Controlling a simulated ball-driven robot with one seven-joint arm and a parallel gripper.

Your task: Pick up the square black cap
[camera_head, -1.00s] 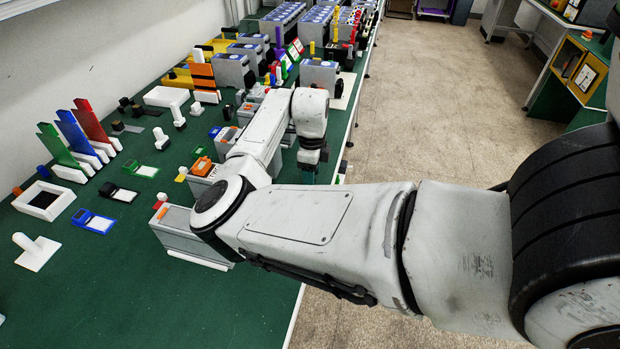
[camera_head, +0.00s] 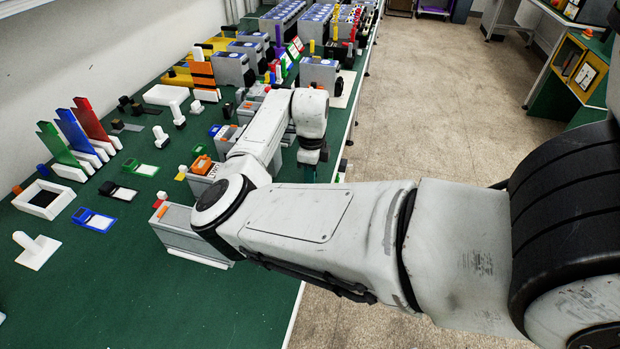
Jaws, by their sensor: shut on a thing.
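My gripper (camera_head: 309,172) points down over the right edge of the green table, at the end of my white arm. I cannot pick out the square black cap for sure. Small black pieces (camera_head: 124,102) stand at the back left of the table.
A grey box (camera_head: 180,232) stands by my elbow. A white square frame (camera_head: 45,200), a blue holder (camera_head: 93,220) and a white stamp-like piece (camera_head: 36,250) lie at left. Rows of grey boxes (camera_head: 318,75) fill the far end. The near left table is clear.

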